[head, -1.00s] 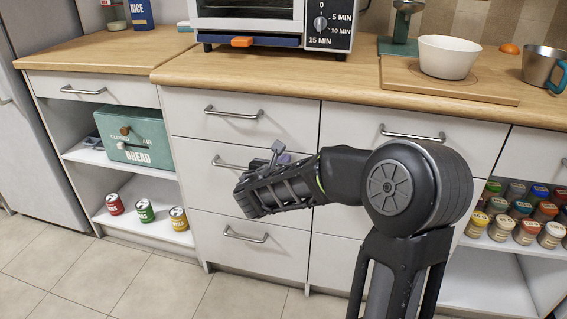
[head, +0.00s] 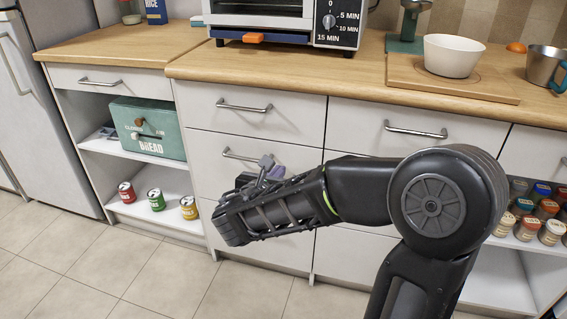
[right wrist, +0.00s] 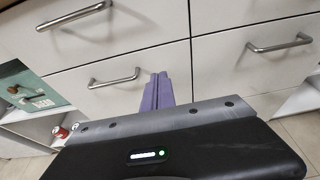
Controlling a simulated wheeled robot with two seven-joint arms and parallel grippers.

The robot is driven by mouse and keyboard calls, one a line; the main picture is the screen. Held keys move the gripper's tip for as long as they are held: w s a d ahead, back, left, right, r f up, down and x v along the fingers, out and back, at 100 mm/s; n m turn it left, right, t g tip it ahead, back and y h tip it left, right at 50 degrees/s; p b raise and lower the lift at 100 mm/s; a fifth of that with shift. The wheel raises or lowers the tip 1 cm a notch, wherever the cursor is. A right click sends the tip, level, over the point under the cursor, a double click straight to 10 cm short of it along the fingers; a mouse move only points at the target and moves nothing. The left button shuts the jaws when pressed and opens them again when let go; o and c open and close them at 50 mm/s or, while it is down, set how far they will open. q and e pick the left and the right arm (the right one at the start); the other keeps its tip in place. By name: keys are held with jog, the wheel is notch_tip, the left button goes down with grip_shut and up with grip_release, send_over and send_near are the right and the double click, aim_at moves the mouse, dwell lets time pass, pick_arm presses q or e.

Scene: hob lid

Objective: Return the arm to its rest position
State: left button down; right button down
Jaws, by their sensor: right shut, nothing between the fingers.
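My right arm reaches across the head view from the lower right, in front of the white drawers (head: 255,109). Its gripper (head: 268,163) is seen partly from behind near the middle drawer's handle, apart from the counter above. In the right wrist view the two purple fingers (right wrist: 157,92) are together with nothing between them. They point toward the drawer fronts, and the middle drawer handle (right wrist: 114,78) shows just left of them. I cannot tell the exact gap to the drawers. My left gripper is not in view.
A toaster oven (head: 280,20), a white bowl (head: 453,56) on a wooden board (head: 490,92) and a metal mug (head: 543,68) stand on the counter. A green bread box (head: 150,128) and several cans fill the left shelves. Spice jars stand at right. The tiled floor (head: 110,270) at left is clear.

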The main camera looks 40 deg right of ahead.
jog(key=shift+s+a+r, duration=0.1)
jog(key=shift+s+a, duration=0.15)
jog(key=shift+a, duration=0.1)
dwell(0.4)
